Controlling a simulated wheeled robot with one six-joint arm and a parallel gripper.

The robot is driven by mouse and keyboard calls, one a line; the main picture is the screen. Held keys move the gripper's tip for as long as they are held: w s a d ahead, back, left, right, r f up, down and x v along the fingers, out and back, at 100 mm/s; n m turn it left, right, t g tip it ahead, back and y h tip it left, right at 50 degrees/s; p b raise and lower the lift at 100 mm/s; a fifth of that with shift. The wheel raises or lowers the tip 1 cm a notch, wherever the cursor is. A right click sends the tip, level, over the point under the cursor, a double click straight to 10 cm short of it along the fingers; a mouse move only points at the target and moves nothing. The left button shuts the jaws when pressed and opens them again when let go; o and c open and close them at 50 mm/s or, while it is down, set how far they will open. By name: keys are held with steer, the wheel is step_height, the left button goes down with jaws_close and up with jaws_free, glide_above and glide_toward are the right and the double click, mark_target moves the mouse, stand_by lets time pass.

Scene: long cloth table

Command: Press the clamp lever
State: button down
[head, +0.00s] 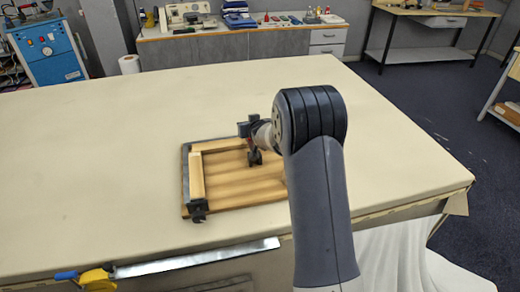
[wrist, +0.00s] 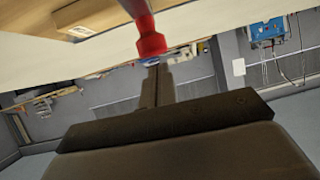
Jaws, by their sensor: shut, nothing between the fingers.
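In the head view, my arm reaches over a wooden board (head: 228,178) with raised strips. Dark parts stand over the board beside my wrist, too small to separate clamp from fingers. My arm hides the board's right part.
The board lies on a long cream cloth table (head: 110,150). A black clamp (head: 198,211) grips its front left corner. A metal strip (head: 195,258) and a yellow tool (head: 97,279) are at the front edge. The table's left side is clear.

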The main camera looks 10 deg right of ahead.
steer(key=shift+w+f, duration=0.15)
steer(key=shift+f, duration=0.05)
stand_by(0.6)
steer(key=b+v, duration=0.1)
steer(key=v, duration=0.9)
steer(key=shift+s+r, duration=0.2)
steer(key=shift+s, duration=0.1)
steer(key=shift+d, duration=0.1)
